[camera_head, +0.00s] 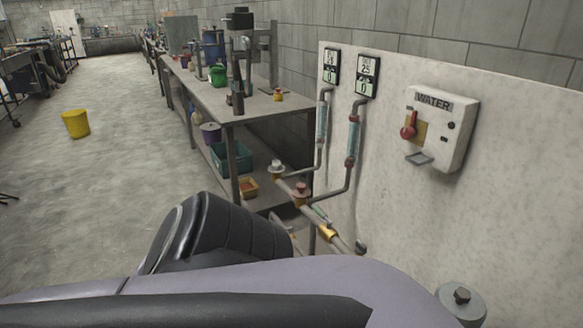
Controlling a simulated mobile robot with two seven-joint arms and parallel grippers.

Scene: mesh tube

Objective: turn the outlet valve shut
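A pipe run on the right wall carries several fittings. I cannot tell which of these is the outlet valve. Two upright clear tubes (321,122) and (353,140) rise from the pipes to gauges. My own arm, dark and purple-grey, fills the lower foreground and hides the lower pipework. Neither gripper shows.
A white WATER box (455,150) with a red lever (408,126) hangs on the pale wall panel (520,220). Two gauges (331,67) and (367,76) are beside it. A cluttered workbench (262,108) stands beyond the pipes. A yellow bucket (75,124) stands on open floor.

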